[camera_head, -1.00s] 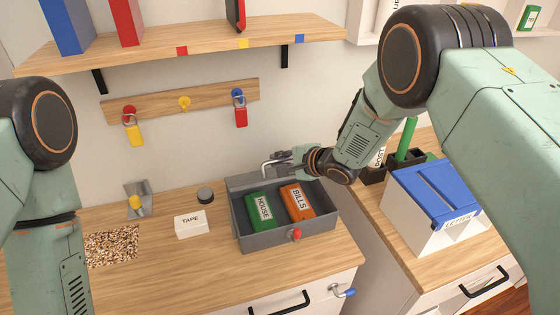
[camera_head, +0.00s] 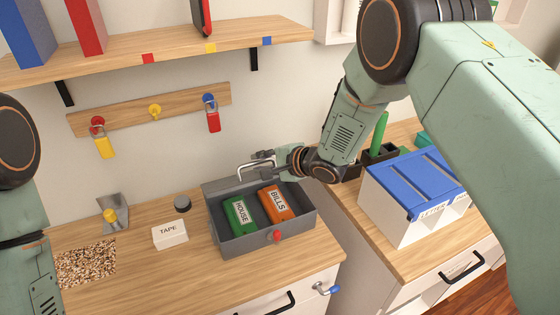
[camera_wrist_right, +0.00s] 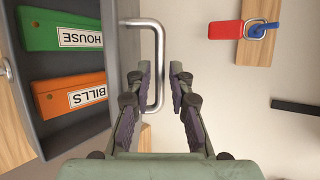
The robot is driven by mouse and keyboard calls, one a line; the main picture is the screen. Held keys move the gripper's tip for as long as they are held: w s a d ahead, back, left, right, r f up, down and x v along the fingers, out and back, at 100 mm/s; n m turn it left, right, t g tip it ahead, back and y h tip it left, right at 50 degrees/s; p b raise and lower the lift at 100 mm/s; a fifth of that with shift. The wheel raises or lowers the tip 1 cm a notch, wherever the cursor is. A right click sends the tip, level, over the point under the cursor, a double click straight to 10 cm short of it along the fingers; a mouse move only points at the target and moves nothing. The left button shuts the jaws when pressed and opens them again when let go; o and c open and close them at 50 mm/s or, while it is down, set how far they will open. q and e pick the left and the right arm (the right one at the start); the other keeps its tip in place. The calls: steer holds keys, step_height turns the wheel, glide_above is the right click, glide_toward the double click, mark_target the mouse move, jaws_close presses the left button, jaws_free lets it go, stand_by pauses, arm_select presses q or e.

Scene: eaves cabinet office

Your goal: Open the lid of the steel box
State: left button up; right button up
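The grey steel box (camera_head: 293,232) stands on the wooden counter with its inside exposed. Its lid (camera_head: 215,188) stands up at the back, and the lid's steel handle (camera_head: 253,164) juts out from it. In the right wrist view the handle (camera_wrist_right: 158,60) lies between the spread fingers of my right gripper (camera_wrist_right: 160,75), which appear clear of it. In the head view my right gripper (camera_head: 268,163) is at the handle, behind the box. A green HOUSE binder (camera_head: 233,225) and an orange BILLS binder (camera_head: 270,197) lie inside. My left gripper is out of view.
A white TAPE box (camera_head: 170,235), a dark round item (camera_head: 182,204) and a metal holder (camera_head: 112,213) stand left of the box. A padlock rail (camera_head: 180,112) and shelf (camera_head: 180,50) are above. A blue-lidded letter box (camera_head: 390,212) stands right.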

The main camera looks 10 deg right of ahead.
steer(key=v, duration=0.9)
steer(key=shift+d+r, duration=0.15)
steer(key=shift+r, duration=0.05)
steer(key=shift+s, duration=0.1)
